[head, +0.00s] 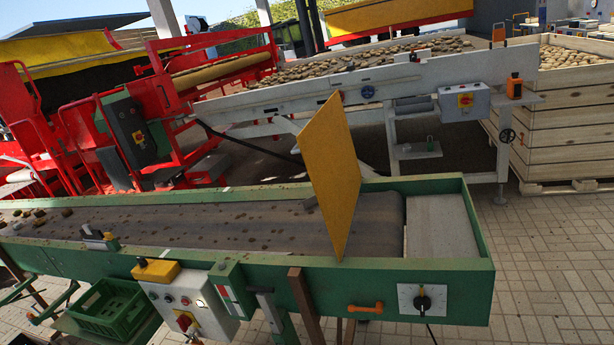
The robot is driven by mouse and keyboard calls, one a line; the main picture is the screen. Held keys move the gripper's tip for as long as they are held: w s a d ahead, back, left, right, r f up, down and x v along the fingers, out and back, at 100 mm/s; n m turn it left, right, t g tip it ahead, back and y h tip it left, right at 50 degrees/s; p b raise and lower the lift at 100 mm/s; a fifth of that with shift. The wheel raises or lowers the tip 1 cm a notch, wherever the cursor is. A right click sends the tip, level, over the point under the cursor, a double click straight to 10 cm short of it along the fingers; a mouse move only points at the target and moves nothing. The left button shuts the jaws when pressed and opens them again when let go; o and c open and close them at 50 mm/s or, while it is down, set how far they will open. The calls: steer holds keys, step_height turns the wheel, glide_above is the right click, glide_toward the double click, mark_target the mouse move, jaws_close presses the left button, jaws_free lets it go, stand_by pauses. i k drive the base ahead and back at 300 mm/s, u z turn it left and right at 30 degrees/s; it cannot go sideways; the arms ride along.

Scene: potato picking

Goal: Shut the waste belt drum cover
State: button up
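The green-framed waste belt (260,222) runs across the picture, with its drum end at the right. A flat yellow panel (333,175), which looks like the drum cover, stands up steeply over the belt, raised and open. The dark belt over the drum (377,225) lies bare to the right of the panel. A pale flat plate (436,226) fills the frame's right end. My gripper is not in view.
A control box (185,305), an orange handle (365,308) and a black rotary knob (422,302) sit on the near side. A green crate (108,307) is below left. A potato-laden white conveyor (370,85) and a wooden box (560,120) stand behind. Paving at right is clear.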

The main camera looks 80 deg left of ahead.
mark_target(325, 146)
steer(key=z, duration=0.05)
steer(key=k, duration=1.05)
steer(key=u, duration=1.6)
steer(key=i, duration=1)
steer(key=z, duration=0.55)
steer(key=k, duration=0.65)
steer(key=u, duration=0.2)
